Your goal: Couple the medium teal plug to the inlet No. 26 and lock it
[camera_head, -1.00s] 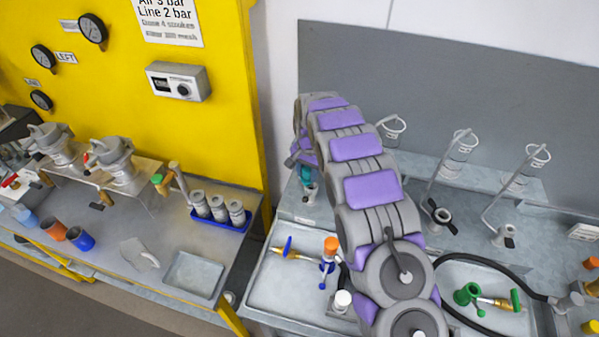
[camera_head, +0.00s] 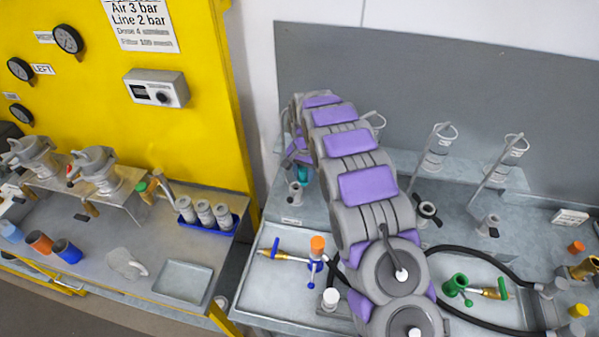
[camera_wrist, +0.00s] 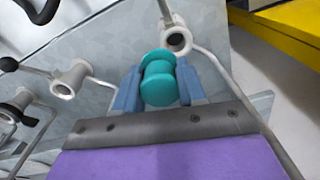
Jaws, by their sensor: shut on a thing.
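The teal plug (camera_wrist: 160,80) is between the two blue-grey fingers of my gripper (camera_wrist: 158,88) in the wrist view. In the head view the teal plug (camera_head: 302,174) shows as a small patch beside my arm. A grey inlet socket (camera_wrist: 176,40) with an open round mouth lies just beyond the plug in the wrist view. In the head view this inlet (camera_head: 295,190) stands just below the plug. The plug looks apart from the inlet, though the exact gap is hard to tell. I cannot read the number on its label (camera_head: 291,221).
Other inlets stand to the right, one with a black lever (camera_head: 428,210) and one farther right (camera_head: 488,226). Trays hold an orange-capped fitting (camera_head: 317,246) and a green fitting (camera_head: 456,285). A black hose (camera_head: 497,258) crosses the right side. A yellow panel (camera_head: 180,40) stands left.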

